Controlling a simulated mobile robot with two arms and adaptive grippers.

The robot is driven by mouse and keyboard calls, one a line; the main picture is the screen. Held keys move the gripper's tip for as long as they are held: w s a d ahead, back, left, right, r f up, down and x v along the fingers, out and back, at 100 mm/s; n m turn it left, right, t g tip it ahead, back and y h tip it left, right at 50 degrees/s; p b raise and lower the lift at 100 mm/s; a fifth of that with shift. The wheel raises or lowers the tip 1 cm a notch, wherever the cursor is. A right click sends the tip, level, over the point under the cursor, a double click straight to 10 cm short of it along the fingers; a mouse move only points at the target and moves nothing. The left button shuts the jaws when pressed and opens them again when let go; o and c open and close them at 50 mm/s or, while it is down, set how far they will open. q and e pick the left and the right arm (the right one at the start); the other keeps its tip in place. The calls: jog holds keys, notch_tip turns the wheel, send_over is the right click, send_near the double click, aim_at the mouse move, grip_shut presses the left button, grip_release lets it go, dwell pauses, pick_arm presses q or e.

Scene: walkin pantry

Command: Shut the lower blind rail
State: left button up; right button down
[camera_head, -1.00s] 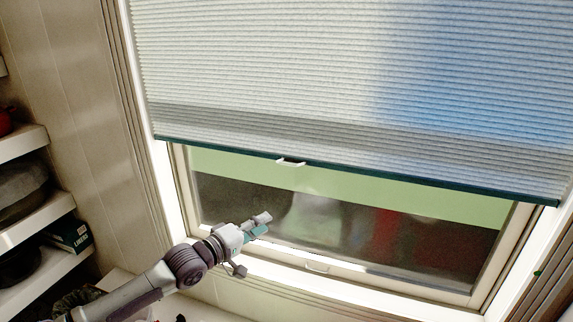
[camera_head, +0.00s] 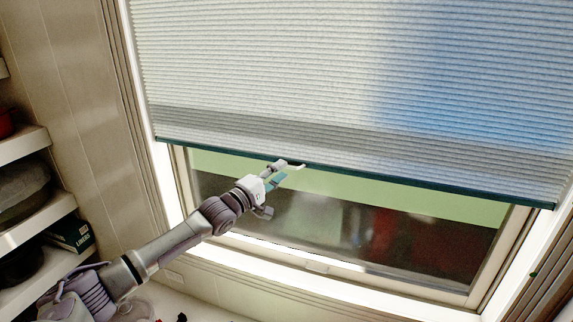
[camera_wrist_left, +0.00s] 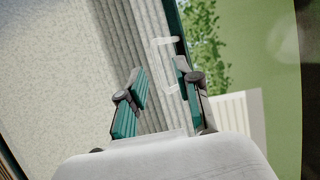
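The lower blind rail (camera_head: 420,185) is a dark green bar along the bottom of the pleated blind (camera_head: 300,70). It hangs partway down, with window glass bare below it. A small white handle (camera_head: 298,166) sits on the rail. My left gripper (camera_head: 281,171) is at the handle, just below the rail, and hides part of it. In the left wrist view, the two teal fingers are apart, and the handle (camera_wrist_left: 157,60) shows between and just beyond the fingertips. I cannot tell whether they touch it. The rail (camera_wrist_left: 178,28) runs up behind the handle. My right gripper is not in view.
Shelves (camera_head: 40,215) with a dark green box (camera_head: 72,237) stand at the left. The space in front of the window's right half is clear.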

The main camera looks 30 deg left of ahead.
aim_at(287, 167)
pick_arm(q)
jog(key=shift+p+x, duration=0.3)
jog(key=shift+x, duration=1.45)
grip_shut()
